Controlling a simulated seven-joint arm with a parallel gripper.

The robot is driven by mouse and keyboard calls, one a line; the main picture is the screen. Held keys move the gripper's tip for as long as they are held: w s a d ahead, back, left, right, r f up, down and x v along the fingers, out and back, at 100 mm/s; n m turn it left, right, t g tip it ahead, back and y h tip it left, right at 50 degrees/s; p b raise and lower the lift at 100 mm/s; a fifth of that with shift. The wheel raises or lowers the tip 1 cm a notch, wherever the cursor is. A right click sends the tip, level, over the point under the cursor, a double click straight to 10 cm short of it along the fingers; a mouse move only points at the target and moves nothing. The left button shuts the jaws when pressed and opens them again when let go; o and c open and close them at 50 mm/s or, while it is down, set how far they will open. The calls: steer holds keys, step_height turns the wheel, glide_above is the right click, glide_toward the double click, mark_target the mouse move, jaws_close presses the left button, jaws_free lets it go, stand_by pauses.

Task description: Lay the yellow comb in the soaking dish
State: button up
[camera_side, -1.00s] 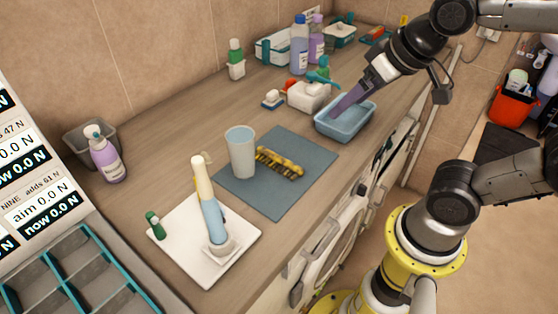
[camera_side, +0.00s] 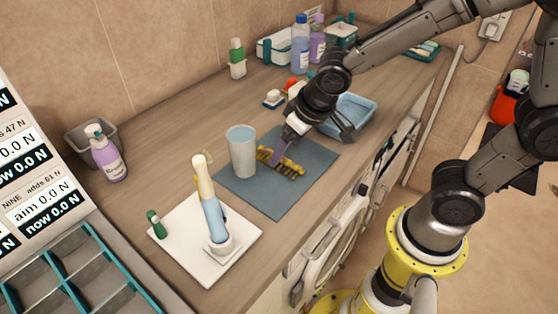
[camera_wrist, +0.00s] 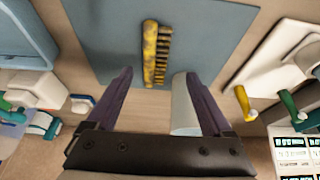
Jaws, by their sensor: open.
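Finger height above the comb is unclear.
The cup (camera_wrist: 184,105) stands close to the right finger in the wrist view. A white tray (camera_side: 180,250) with an electric toothbrush (camera_side: 212,210) sits at the front. Bottles (camera_side: 300,45) and boxes line the back wall.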

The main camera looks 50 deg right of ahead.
mark_target(280, 163)
steer(key=x, duration=0.4)
steer(key=shift+s+d+f, duration=0.2)
steer(key=shift+d, duration=0.2)
steer(key=shift+w+f, duration=0.25)
steer(key=shift+f, duration=0.2)
jaws_close()
steer(key=shift+r, duration=0.1)
